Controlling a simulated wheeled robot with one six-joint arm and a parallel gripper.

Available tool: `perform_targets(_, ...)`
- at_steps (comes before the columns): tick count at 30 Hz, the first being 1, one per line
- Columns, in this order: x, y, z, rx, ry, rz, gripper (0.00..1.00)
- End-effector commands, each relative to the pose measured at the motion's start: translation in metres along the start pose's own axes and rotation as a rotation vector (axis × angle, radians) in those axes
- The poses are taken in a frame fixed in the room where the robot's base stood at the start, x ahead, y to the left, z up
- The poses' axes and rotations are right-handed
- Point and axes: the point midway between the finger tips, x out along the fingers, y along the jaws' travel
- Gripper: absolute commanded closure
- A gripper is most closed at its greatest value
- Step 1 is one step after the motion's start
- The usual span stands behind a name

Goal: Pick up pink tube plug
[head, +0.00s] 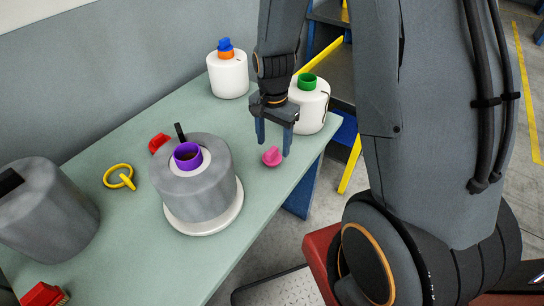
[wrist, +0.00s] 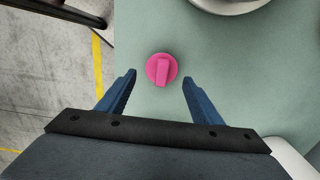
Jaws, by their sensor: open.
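The pink tube plug (head: 272,156) lies on the green tabletop near its right edge in the head view. In the wrist view the pink plug (wrist: 162,69) shows a round base with a raised grip bar, a little beyond the fingertips and between their lines. My gripper (head: 273,149) points down over the plug. It also shows in the wrist view (wrist: 159,75) with its two blue fingers apart and nothing between them. I cannot tell the exact height of the fingertips above the table.
A grey yarn bobbin with a purple tube (head: 188,156) stands left of the plug. A white bobbin with a green tube (head: 308,82) stands close behind my gripper. A yellow ring (head: 118,175) and a red piece (head: 159,143) lie farther left. The table (head: 255,215) is clear in front.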

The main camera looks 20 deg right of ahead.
Motion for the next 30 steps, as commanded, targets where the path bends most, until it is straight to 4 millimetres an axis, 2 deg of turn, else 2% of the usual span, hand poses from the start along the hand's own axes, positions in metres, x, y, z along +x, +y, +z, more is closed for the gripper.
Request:
perform_targets(5,0.01,0.0,0.001,-0.001,-0.001,0.002,0.4)
perform_targets(18,0.052,-0.002,0.004,-0.001,0.0,0.001,0.4)
perform_targets(28,0.056,-0.003,0.003,-0.002,0.0,0.0,0.4)
perform_targets(30,0.056,-0.003,0.003,-0.002,0.0,0.0,0.52)
